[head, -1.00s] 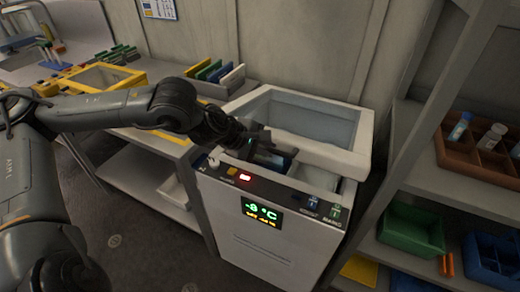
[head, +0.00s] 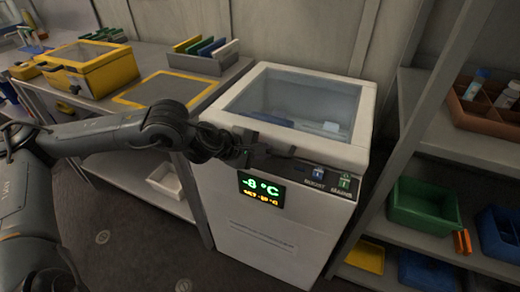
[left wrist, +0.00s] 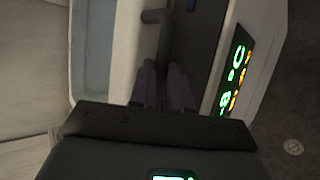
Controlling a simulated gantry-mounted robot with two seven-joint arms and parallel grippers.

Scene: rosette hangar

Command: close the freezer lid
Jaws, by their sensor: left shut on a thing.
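The white chest freezer (head: 270,232) stands in the middle of the head view, with a lit "-8 °C" display (head: 261,191) on its front. Its lid (head: 359,122), a white frame around a glass pane, lies down over the top. Pale things show dimly through the glass. I cannot tell whether a thin gap is left under the front edge. My left gripper (head: 243,153) is at the lid's front edge, shut on the dark lid handle (head: 277,150). The handle also shows in the left wrist view (left wrist: 163,35), running up from between the fingers (left wrist: 163,80). My right gripper is out of view.
A bench at left carries a yellow case (head: 90,72) and a grey rack of coloured plates (head: 205,62). A shelf unit at right, close to the freezer, holds a green bin (head: 423,208), a blue bin (head: 505,245) and a brown divided tray (head: 478,115).

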